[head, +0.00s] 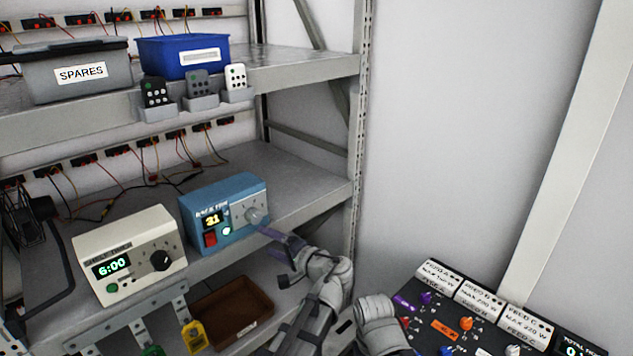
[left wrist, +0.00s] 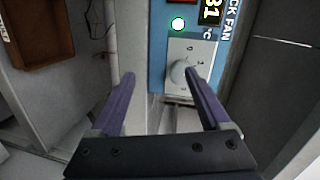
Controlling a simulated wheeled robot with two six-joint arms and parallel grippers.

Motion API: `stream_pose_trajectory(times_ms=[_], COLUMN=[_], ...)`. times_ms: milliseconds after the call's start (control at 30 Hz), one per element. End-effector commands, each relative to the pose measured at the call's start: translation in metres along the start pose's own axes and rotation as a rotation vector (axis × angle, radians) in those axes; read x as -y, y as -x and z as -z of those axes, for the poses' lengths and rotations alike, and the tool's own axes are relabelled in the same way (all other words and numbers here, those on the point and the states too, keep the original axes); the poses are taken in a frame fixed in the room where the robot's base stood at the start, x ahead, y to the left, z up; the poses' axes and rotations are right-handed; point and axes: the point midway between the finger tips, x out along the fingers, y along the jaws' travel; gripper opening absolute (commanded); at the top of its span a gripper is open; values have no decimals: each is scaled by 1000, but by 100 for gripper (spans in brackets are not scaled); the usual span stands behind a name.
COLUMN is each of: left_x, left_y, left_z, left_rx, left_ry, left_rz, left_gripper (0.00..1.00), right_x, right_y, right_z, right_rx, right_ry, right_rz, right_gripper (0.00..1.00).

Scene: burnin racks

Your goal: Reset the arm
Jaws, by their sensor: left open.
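My left gripper (head: 268,238) is open, its purple fingers pointing at the front of the blue rack fan box (head: 222,232). The box stands on the middle shelf and its display reads 31 beside a lit green light. Its pale round knob (head: 256,216) is just ahead of the fingertips. In the left wrist view, the open left gripper (left wrist: 160,78) has the knob (left wrist: 179,73) showing between its fingertips, nearer the right finger. I cannot tell whether a finger touches it. My right gripper is not in view.
A cream shelf timer (head: 130,255) reading 6:00 stands to the left. A brown tray (head: 232,310) lies below. A grey SPARES bin (head: 78,92), a blue bin (head: 183,40) and small remotes (head: 156,92) are on the upper shelf. A dark control panel (head: 480,335) is lower right.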

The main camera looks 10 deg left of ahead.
Motion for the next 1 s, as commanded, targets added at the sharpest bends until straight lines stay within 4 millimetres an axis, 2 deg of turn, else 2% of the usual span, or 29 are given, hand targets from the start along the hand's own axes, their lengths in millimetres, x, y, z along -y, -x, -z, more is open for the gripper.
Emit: stream_pose_trajectory(times_ms=[33, 167, 300, 400, 600, 900, 1000], left_x=[-14, -65, -116, -141, -167, -184, -188], left_y=[-7, -14, 1, 17, 46, 88, 108], left_z=[-18, -63, -99, -112, -123, -127, -121], left_rx=[41, 162, 276, 328, 388, 434, 414], left_ry=[23, 103, 194, 245, 321, 413, 353], left_rz=[-74, -340, -632, -796, -1031, -1302, -1306], left_gripper=[80, 80, 80, 80, 80, 80, 80], right_x=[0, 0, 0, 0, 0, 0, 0], right_y=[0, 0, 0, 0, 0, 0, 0], right_z=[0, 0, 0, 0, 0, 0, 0], right_rx=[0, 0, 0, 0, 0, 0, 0], right_ry=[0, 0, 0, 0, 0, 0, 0], right_rz=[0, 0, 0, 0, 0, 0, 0], right_gripper=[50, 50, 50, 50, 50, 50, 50])
